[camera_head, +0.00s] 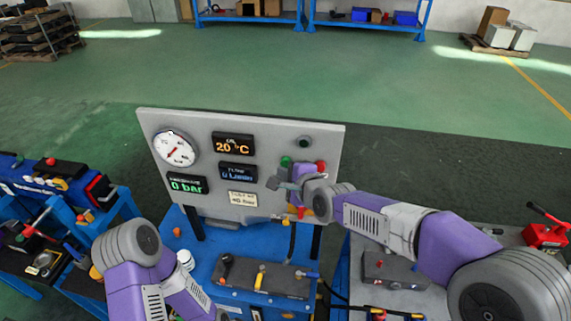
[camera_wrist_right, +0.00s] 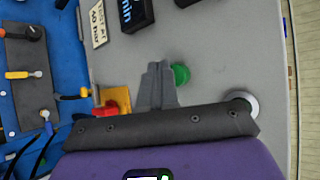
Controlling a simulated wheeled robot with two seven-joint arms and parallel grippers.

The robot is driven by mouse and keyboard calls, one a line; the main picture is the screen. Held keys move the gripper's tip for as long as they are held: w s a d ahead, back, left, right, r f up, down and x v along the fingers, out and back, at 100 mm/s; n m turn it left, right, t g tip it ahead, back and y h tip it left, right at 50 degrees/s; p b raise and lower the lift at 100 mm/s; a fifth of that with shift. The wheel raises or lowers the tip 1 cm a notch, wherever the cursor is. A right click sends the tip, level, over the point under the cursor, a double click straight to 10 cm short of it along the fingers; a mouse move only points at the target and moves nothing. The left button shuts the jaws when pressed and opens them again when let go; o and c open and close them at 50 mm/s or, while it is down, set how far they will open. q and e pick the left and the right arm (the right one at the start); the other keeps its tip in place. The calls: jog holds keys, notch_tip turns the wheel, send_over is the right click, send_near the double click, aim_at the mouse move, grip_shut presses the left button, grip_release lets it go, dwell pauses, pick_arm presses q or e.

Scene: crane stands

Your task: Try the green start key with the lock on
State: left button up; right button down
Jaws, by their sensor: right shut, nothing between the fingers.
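The green start key (camera_head: 286,160) is a round green button on the right part of the grey upright panel (camera_head: 210,127). It also shows in the right wrist view (camera_wrist_right: 181,74), just beside the fingertips. My right gripper (camera_head: 276,183) is shut and empty, in front of the panel; its fingers (camera_wrist_right: 158,66) point at the panel close to the key. I cannot tell whether they touch. A red part with a yellow plate (camera_wrist_right: 122,98) sits low on the panel; I cannot tell whether it is the lock. My left arm is at bottom left, its gripper out of view.
The panel carries a round gauge (camera_head: 174,148), lit displays (camera_head: 233,145) and a dark round fitting (camera_head: 305,142). Another red part (camera_head: 321,166) shows right of my gripper. A blue bench (camera_head: 200,270) with a dark tool tray (camera_head: 245,277) stands below. A grey table is at right.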

jog(key=shift+w+d+b, duration=0.1)
jog(key=shift+w+b, duration=0.3)
jog(key=shift+w+d+b, duration=0.1)
jog(key=shift+w+b, duration=0.35)
jog(key=shift+w, duration=0.05)
dwell(0.7)
jog(key=shift+s, duration=0.1)
jog(key=shift+s+p, duration=0.5)
jog(key=shift+s, duration=0.3)
